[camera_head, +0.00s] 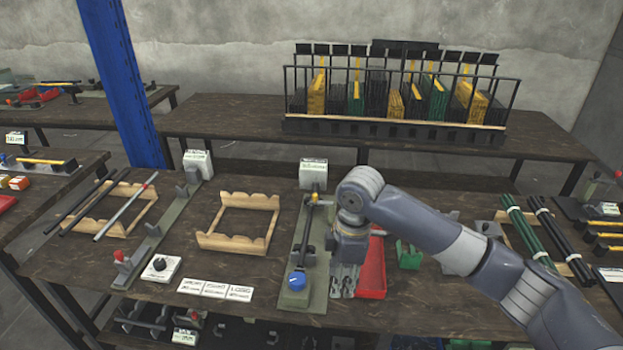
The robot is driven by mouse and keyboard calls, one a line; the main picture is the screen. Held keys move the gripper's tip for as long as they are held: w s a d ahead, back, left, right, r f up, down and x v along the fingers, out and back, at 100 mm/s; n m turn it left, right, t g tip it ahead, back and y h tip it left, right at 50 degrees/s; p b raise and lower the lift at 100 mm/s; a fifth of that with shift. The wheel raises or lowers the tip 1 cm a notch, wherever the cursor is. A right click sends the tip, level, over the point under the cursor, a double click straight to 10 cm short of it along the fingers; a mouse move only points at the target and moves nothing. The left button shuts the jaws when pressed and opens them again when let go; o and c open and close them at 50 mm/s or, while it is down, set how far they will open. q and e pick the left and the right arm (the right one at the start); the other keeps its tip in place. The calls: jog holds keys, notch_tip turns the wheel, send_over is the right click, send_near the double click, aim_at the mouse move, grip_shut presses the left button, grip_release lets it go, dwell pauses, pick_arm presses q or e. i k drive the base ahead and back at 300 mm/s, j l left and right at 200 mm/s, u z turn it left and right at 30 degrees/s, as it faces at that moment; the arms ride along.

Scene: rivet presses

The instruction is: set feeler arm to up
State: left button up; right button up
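A green-grey fixture plate (314,297) lies on the middle table, with a blue knob (297,281) at its near end. A thin dark arm (309,225) with a yellow part near its far end runs along the plate; it looks like the feeler arm, but its exact setting is too small to read. My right gripper (344,290) points down just right of the plate, between it and a red tray. It appears apart from the arm and knob. Its fingers show grey and close together; whether they are open is unclear. My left gripper is not in view.
A red tray (372,268) stands right beside my gripper. A white labelled block (313,174) stands at the plate's far end. A wooden cradle (233,243) and white label cards (215,288) lie to the left. A black rack (393,128) stands on the back table.

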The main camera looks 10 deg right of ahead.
aim_at(314, 197)
jog(key=i, duration=1.4)
